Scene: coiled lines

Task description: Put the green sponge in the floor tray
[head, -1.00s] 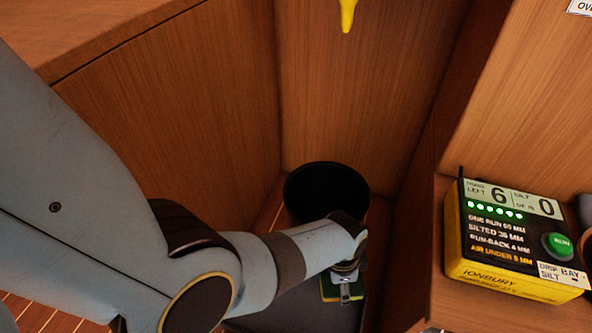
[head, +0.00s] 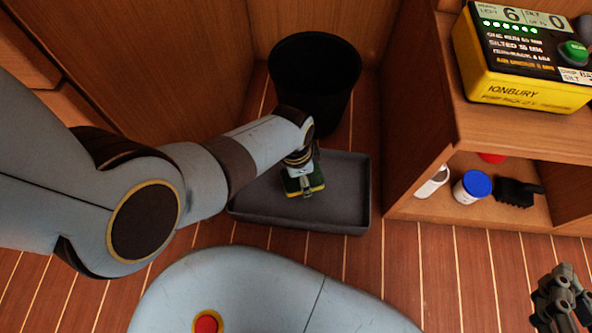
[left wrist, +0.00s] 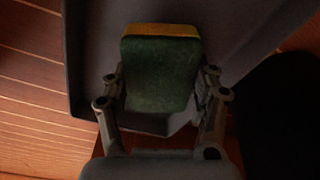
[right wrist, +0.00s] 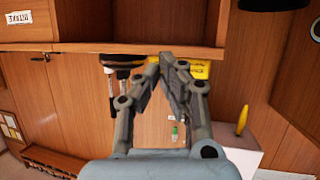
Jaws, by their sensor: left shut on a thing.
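The green sponge (head: 317,180), with a yellow layer, is held in my left gripper (head: 304,190) over the grey floor tray (head: 345,206). The left wrist view shows the sponge (left wrist: 160,75) between the two fingers, with the tray (left wrist: 92,60) behind it. I cannot tell whether the sponge touches the tray floor. The rest of the tray looks empty. My right gripper (head: 562,298) is at the lower right of the head view, away from the tray. In the right wrist view its fingertips (right wrist: 170,62) meet with nothing between them.
A black bin (head: 315,75) stands just behind the tray. To the right, a wooden cabinet (head: 425,130) carries a yellow and black box (head: 525,92). Its lower shelf holds a blue-lidded tub (head: 472,188) and a black brush (head: 518,192). Bare plank floor (head: 430,270) lies right of the tray.

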